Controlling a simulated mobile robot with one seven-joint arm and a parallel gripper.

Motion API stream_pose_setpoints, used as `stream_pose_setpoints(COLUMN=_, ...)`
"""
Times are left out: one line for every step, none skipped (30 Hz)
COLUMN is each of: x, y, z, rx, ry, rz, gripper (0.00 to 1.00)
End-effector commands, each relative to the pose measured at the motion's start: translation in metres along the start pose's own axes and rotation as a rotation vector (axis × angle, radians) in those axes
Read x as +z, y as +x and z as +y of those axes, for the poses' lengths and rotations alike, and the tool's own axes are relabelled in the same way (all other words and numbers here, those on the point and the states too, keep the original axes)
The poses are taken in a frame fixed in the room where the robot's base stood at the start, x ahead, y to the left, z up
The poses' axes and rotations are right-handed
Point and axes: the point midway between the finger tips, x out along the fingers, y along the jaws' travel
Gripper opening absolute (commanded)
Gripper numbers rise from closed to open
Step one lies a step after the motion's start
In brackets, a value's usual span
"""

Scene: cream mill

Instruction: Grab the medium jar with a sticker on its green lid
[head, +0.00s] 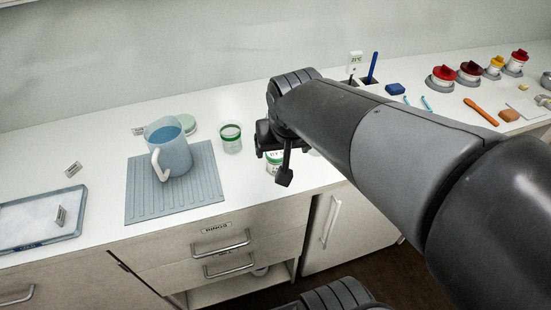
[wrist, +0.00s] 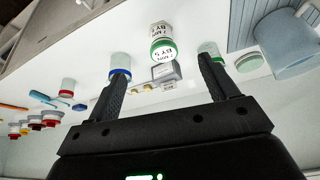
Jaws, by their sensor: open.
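A jar with a green rim and black lettering on white (wrist: 162,48) stands between the spread fingers of my gripper (wrist: 162,68) in the wrist view, beyond the tips and apart from them. In the head view this jar (head: 274,162) is partly hidden by my gripper (head: 273,165), which hangs over it. Another green-rimmed jar (head: 231,138) stands to its left; in the wrist view (wrist: 207,47) it is partly behind the right finger. A blue-rimmed jar (wrist: 120,66) is behind the left finger. My gripper is open and empty.
A blue jug (head: 168,150) stands on a ribbed grey mat (head: 140,205), with a flat green-lidded container (head: 187,123) behind it. A tray (head: 45,245) is at far left. Red- and yellow-topped jars (head: 469,71) and tools are at right. Bare counter lies in front of the jars.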

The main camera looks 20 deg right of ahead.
Motion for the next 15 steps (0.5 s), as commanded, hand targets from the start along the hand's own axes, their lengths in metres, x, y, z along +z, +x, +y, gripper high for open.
stream_pose_setpoints(x=-0.008, y=0.013, z=-0.001, rx=0.009, ry=0.017, rz=-0.015, gripper=0.79)
stream_pose_setpoints(x=-0.012, y=0.02, z=-0.001, rx=0.016, ry=0.029, rz=-0.02, gripper=0.79)
stream_pose_setpoints(x=-0.019, y=0.028, z=-0.002, rx=0.022, ry=0.043, rz=-0.024, gripper=0.79)
stream_pose_setpoints(x=-0.022, y=0.035, z=-0.002, rx=0.027, ry=0.053, rz=-0.028, gripper=0.79)
stream_pose_setpoints(x=-0.026, y=0.041, z=-0.002, rx=0.031, ry=0.063, rz=-0.03, gripper=0.79)
stream_pose_setpoints(x=-0.03, y=0.048, z=-0.003, rx=0.037, ry=0.074, rz=-0.034, gripper=0.79)
stream_pose_setpoints(x=-0.033, y=0.053, z=-0.003, rx=0.04, ry=0.081, rz=-0.036, gripper=0.79)
stream_pose_setpoints(x=-0.035, y=0.057, z=-0.004, rx=0.042, ry=0.089, rz=-0.037, gripper=0.79)
stream_pose_setpoints(x=-0.038, y=0.063, z=-0.004, rx=0.045, ry=0.096, rz=-0.039, gripper=0.79)
stream_pose_setpoints(x=-0.04, y=0.066, z=-0.004, rx=0.048, ry=0.1, rz=-0.041, gripper=0.79)
stream_pose_setpoints(x=-0.041, y=0.069, z=-0.004, rx=0.05, ry=0.105, rz=-0.042, gripper=0.79)
stream_pose_setpoints(x=-0.042, y=0.071, z=-0.004, rx=0.051, ry=0.109, rz=-0.043, gripper=0.79)
stream_pose_setpoints(x=-0.043, y=0.073, z=-0.005, rx=0.052, ry=0.111, rz=-0.043, gripper=0.79)
stream_pose_setpoints(x=-0.044, y=0.075, z=-0.005, rx=0.052, ry=0.112, rz=-0.043, gripper=0.79)
stream_pose_setpoints(x=-0.044, y=0.079, z=-0.005, rx=0.053, ry=0.114, rz=-0.044, gripper=0.79)
